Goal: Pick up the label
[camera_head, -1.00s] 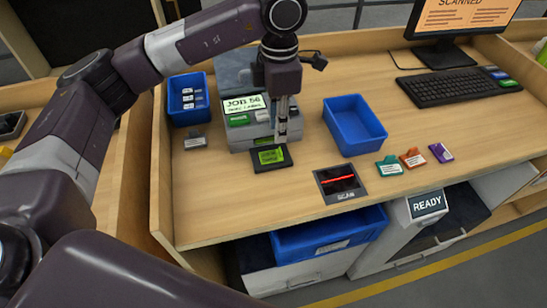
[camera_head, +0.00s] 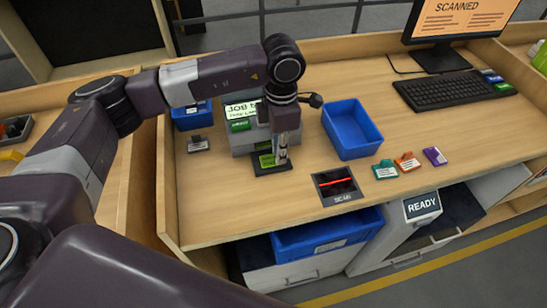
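The label (camera_head: 265,160) is a small green piece on the black plate (camera_head: 272,169) in front of the grey label printer (camera_head: 243,143). My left gripper (camera_head: 281,161) points down over the plate, with its fingertips at the label's right side. The fingers and my arm cover part of the label and of the printer's screen, which reads "JOB". I cannot tell whether the fingers touch the label or how far apart they are. My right gripper is not in view.
An empty blue bin (camera_head: 352,128) stands right of the printer, and another blue bin (camera_head: 192,116) is at left. A scan pad (camera_head: 335,186) with a red line lies in front. Teal (camera_head: 385,170), orange (camera_head: 407,162) and purple (camera_head: 434,156) tags lie at right. A keyboard (camera_head: 444,89) is behind.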

